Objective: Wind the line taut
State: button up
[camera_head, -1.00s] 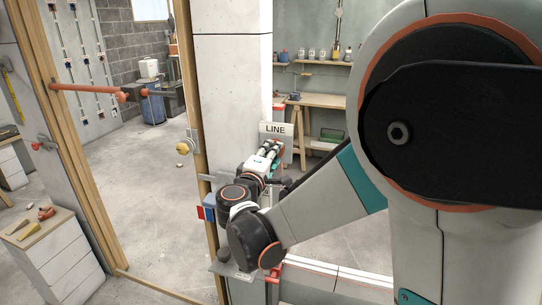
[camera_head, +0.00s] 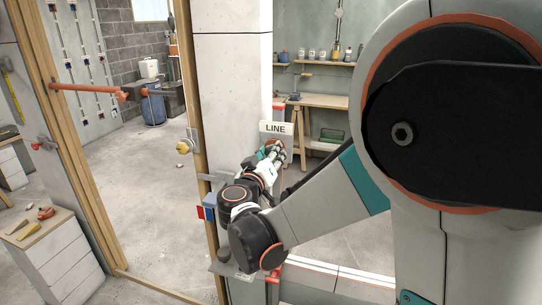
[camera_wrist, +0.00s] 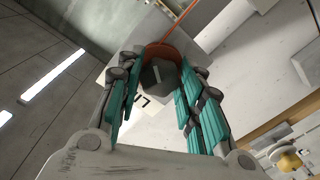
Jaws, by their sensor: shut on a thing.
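My gripper (camera_head: 272,152) is at the plate marked LINE (camera_head: 276,128) on the pale pillar. In the wrist view my gripper (camera_wrist: 160,82) has its teal-padded fingers on both sides of a dark grey faceted knob (camera_wrist: 158,77) with a pale mark on its face, and it is shut on it. An orange-brown round reel part (camera_wrist: 162,49) shows behind the knob. A thin orange line (camera_wrist: 187,12) runs from there toward the top edge. My fingers hide much of the reel in the head view, and I cannot tell how taut the line is.
A yellow knob (camera_head: 183,147) and a red-and-blue block (camera_head: 207,207) stick out near the pillar's left edge. An orange bar (camera_head: 85,91) crosses the left opening. A white drawer cabinet (camera_head: 55,255) stands at lower left.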

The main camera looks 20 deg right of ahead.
jog(key=m, duration=0.6)
jog(key=shift+f+m, duration=0.15)
jog(key=shift+m, duration=0.15)
dwell(0.5)
jog(key=o, duration=1.1)
jog(key=shift+c, duration=0.2)
